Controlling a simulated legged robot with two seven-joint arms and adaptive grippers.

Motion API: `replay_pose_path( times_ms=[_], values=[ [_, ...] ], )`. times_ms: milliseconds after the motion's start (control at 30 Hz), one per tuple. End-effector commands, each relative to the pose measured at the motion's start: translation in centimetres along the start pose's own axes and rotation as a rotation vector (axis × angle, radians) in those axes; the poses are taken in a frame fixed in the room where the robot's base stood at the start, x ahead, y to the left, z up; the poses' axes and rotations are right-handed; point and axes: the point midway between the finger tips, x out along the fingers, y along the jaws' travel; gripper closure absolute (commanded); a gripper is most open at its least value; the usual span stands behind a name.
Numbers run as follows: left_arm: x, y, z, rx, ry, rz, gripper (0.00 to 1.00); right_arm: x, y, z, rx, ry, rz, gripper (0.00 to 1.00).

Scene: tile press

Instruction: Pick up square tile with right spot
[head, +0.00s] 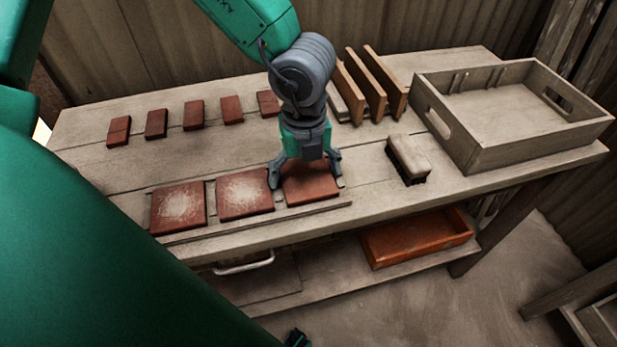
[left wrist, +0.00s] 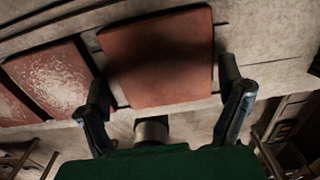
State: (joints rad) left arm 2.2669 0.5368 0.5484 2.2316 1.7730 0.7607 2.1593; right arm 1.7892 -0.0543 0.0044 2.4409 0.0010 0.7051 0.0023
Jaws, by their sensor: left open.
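Three square red-brown tiles lie in a row near the front of the table. The left tile (head: 178,207) and the middle tile (head: 245,193) have pale, dusty patches. The right tile (head: 312,190) looks plain and is partly hidden under my left gripper (head: 305,176). My left gripper points down over it, open, with a finger on either side. In the left wrist view the right tile (left wrist: 157,58) sits between the spread fingers of the left gripper (left wrist: 165,82); I cannot tell whether they touch it.
Several small red bricks (head: 194,115) stand in a row behind. Upright wooden boards (head: 362,85), a brush (head: 408,158) and an open wooden crate (head: 478,150) are to the right. A thin wooden strip (head: 260,222) runs before the tiles. An orange tray (head: 415,240) is on the shelf below.

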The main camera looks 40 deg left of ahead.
Motion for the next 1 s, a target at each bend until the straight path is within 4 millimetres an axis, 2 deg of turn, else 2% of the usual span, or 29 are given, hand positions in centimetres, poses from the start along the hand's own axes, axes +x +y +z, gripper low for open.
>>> replay_pose_path(
  times_ms=[100, 367, 400, 500, 833, 1000],
  values=[
    [1.0, -0.2, -0.3, 0.002, -0.003, 0.003, 0.12, 0.3, -0.1, 0.0, -0.001, 0.0, -0.001, 0.41],
    [0.9, -0.6, -0.8, 0.003, -0.007, 0.008, 0.13, 0.3, 0.0, 0.0, 0.0, 0.0, 0.0, 0.41],
    [0.9, -0.6, -0.7, 0.003, -0.006, 0.007, 0.27, 0.3, 0.0, 0.0, 0.0, 0.0, 0.0, 0.41],
    [0.9, -0.5, -0.6, 0.003, -0.005, 0.005, 0.59, 0.3, 0.0, 0.0, 0.0, 0.0, 0.0, 0.41],
    [0.7, -0.3, -0.4, 0.002, -0.003, 0.001, 0.59, 0.2, 0.0, 0.0, -0.001, 0.0, 0.0, 0.41],
    [-1.6, -0.5, -0.3, 0.002, -0.009, -0.001, 0.59, -0.5, 0.0, 0.0, -0.001, 0.0, 0.0, 0.41]
  ],
)
